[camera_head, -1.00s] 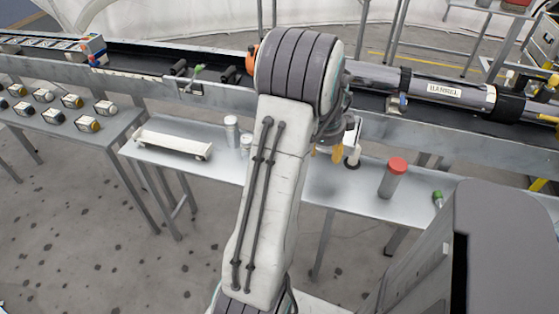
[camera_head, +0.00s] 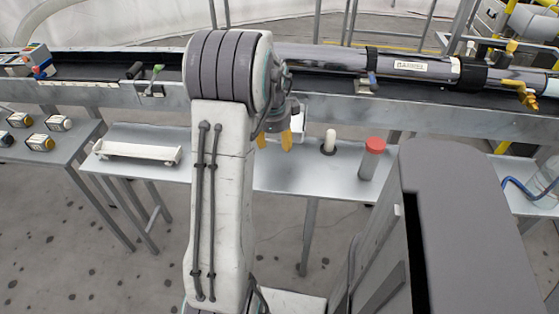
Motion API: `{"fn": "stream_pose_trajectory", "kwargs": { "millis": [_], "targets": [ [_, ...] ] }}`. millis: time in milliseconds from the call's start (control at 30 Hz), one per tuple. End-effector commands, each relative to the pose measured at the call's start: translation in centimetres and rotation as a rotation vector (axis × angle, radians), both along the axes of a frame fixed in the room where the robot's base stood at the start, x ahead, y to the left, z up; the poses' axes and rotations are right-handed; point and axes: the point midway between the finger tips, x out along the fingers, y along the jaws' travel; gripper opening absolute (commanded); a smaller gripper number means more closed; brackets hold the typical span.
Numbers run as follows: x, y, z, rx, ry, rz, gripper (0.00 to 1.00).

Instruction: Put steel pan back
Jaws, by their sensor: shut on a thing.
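My gripper (camera_head: 273,141) hangs in front of the steel bench, behind my raised arm in the picture. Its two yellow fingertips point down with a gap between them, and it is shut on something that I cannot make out. I cannot pick out the steel pan clearly; my arm hides part of the bench (camera_head: 322,178) and much of the gripper. To the gripper's right, a white rounded piece (camera_head: 330,139) stands upright with a dark ring at its foot. Whether the fingertips touch the bench is unclear.
A red-capped container (camera_head: 372,158) stands at the bench's right part. A white tray (camera_head: 137,152) lies at the left. A conveyor (camera_head: 330,108) with a large labelled barrel (camera_head: 390,66) runs behind. Another table (camera_head: 50,157) with small parts is at left.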

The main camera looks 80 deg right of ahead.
Motion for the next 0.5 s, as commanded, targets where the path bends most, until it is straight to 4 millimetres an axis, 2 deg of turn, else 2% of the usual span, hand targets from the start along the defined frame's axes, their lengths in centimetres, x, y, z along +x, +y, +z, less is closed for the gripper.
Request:
{"fn": "stream_pose_trajectory", "kwargs": {
  "millis": [100, 500],
  "targets": [
    [0.1, -0.3, -1.2, 0.006, 0.0, 0.0, 0.18],
    [0.2, -0.5, -2.7, 0.04, 0.0, -0.001, 0.18]
  ]
}}
